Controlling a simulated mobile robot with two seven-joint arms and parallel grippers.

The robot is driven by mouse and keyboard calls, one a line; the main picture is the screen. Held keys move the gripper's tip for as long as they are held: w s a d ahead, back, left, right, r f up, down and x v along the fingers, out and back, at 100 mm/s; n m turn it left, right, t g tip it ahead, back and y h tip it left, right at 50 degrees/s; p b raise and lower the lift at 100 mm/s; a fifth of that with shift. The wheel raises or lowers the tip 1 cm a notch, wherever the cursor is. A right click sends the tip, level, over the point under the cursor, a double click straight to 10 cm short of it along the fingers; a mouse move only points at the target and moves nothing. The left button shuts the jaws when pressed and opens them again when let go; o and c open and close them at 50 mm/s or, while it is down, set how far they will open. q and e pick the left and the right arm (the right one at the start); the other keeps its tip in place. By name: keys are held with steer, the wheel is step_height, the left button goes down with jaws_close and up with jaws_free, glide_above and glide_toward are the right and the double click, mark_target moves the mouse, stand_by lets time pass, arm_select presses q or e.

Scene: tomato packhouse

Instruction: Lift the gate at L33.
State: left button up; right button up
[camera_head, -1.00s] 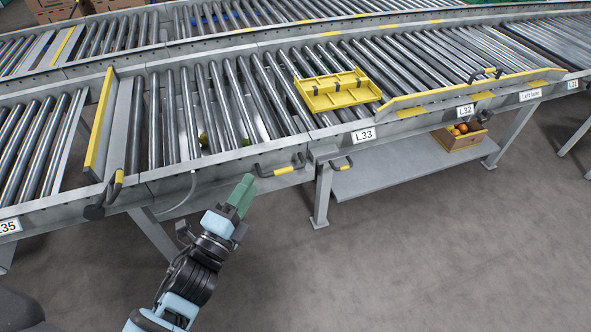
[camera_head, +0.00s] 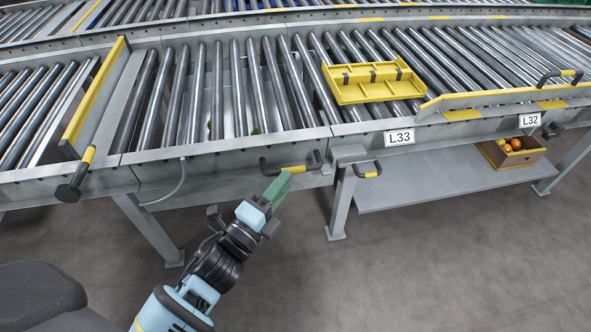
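The L33 sign (camera_head: 399,138) is on the conveyor's front rail. Left of it is a roller section with a black handle with a yellow grip (camera_head: 298,168) on its front side. This section lies level, in line with its neighbours. A second, smaller yellow-gripped handle (camera_head: 372,174) sits just below and left of the sign. My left gripper (camera_head: 282,181), with green fingers, is at the first handle, its tips overlapping the lower edge of the yellow grip. I cannot tell whether they touch it, or whether there is a gap between the fingers. My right gripper is not in view.
A yellow crate (camera_head: 350,97) lies on the rollers behind L33. A raised yellow-edged plate (camera_head: 95,95) stands at the left, with another handle (camera_head: 76,178) below it. A support leg (camera_head: 340,205) and lower shelf (camera_head: 440,188) are right of my gripper. The floor in front is clear.

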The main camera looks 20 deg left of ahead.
mark_target(295, 169)
arm_select(q)
steer(key=shift+b+x, duration=0.55)
steer(key=shift+x, duration=2.05)
jaws_close()
